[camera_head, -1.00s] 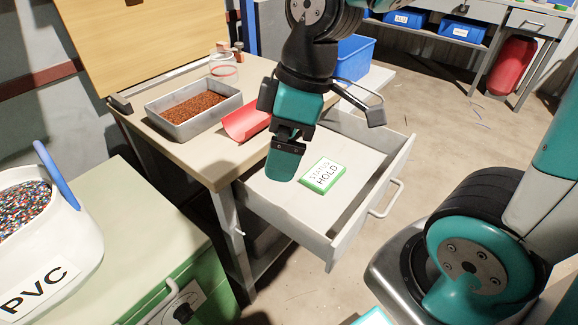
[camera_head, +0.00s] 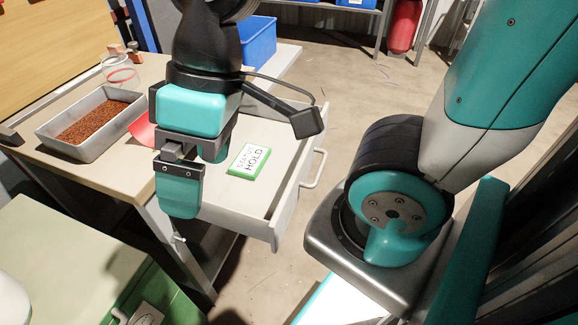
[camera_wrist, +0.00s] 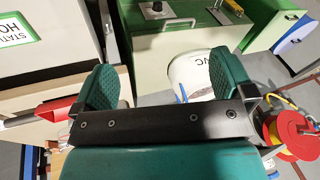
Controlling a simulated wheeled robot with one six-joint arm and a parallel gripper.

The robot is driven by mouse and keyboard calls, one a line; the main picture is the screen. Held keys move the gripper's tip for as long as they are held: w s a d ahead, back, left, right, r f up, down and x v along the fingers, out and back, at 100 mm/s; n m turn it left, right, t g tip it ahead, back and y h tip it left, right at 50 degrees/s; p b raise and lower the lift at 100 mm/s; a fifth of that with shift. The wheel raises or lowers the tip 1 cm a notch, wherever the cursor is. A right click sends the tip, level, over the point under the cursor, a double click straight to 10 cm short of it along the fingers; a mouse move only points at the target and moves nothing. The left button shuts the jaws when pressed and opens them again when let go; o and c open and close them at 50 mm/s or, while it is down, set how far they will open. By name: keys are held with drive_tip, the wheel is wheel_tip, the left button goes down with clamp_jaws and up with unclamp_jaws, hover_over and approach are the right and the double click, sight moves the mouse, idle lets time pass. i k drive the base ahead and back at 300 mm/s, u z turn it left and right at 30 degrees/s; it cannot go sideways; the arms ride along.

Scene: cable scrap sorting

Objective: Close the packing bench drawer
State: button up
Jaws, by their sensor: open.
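The packing bench (camera_head: 115,165) has its drawer (camera_head: 240,197) pulled open. The drawer's front panel (camera_head: 289,205) faces right and carries a pale bar handle (camera_head: 319,170). A green-edged status HOLD card (camera_head: 249,161) lies flat inside. My gripper (camera_head: 195,178) points down in front of the drawer's near side in the head view and hides part of it; the gap between them is unclear. Its teal fingers stand apart in the wrist view (camera_wrist: 165,85), with nothing between them. The card also shows at the wrist view's upper left (camera_wrist: 15,32).
A tray of brown granules (camera_head: 92,125) and a partly hidden red scoop (camera_head: 143,130) sit on the bench. A green cabinet (camera_head: 75,265) stands at lower left. A white PVC bucket (camera_wrist: 190,75) shows beyond my fingers. Floor right of the handle (camera_head: 350,110) is clear.

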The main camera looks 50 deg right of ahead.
sight(263, 208)
drive_tip(key=z, duration=0.25)
drive_tip(key=k, duration=0.8)
drive_tip(key=z, duration=0.8)
